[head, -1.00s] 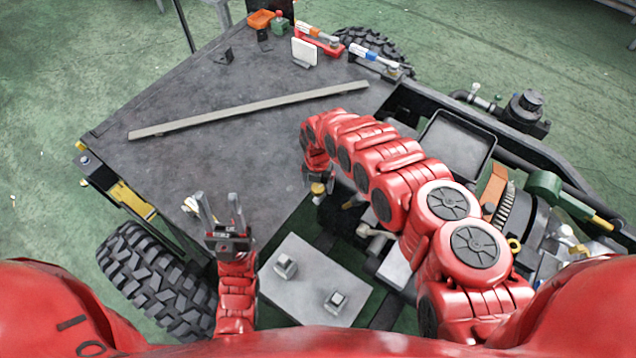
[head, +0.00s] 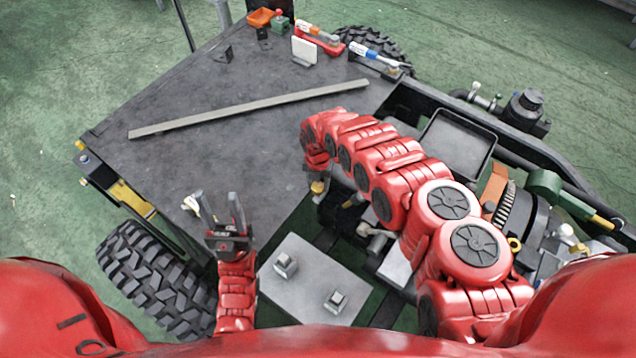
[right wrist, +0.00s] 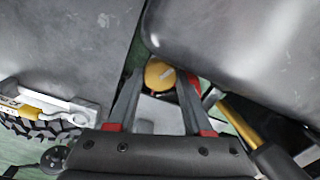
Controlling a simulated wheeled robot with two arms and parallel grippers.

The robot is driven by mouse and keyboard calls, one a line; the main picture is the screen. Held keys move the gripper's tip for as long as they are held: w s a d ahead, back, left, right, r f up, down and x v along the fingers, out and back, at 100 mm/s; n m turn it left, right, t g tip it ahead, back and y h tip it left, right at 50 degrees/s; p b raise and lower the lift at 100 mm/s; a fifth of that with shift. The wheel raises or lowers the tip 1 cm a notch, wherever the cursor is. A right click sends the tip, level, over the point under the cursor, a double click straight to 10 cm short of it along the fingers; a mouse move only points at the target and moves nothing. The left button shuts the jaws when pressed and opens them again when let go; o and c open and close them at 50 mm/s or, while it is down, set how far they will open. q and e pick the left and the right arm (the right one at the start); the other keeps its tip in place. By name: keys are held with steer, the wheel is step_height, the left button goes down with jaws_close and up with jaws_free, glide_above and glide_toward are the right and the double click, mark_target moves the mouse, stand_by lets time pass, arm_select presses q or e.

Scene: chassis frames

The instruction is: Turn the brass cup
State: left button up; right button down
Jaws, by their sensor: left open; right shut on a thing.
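The brass cup (right wrist: 159,74) is a round, yellow-gold cap with a pale mark on its top. In the right wrist view it sits between the fingertips of my right gripper (right wrist: 160,85), which is shut on it from both sides. In the head view the brass cup (head: 318,187) shows small, just below the end of my right arm, at the edge of the dark plate. My left gripper (head: 222,212) is open and empty above the near left edge of the plate. The right fingers are mostly hidden in the head view.
A long grey bar (head: 250,108) lies across the dark plate (head: 190,160). A light metal plate with two square bolts (head: 315,275) sits in front. A black tray (head: 456,143) and engine parts are at right. Small tools (head: 318,40) stand at the far edge.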

steer(key=shift+f+m+b, duration=0.15)
steer(key=shift+m+b, duration=0.45)
steer(key=shift+b, duration=0.25)
steer(key=shift+m+b, duration=0.55)
steer(key=shift+m, duration=0.15)
steer(key=m+b, duration=0.1)
steer(key=m, duration=0.2)
steer(key=shift+m+b, duration=0.6)
steer(key=shift+m, duration=1.2)
steer(key=shift+r, duration=0.2)
steer(key=shift+c, duration=1.5)
jaws_free()
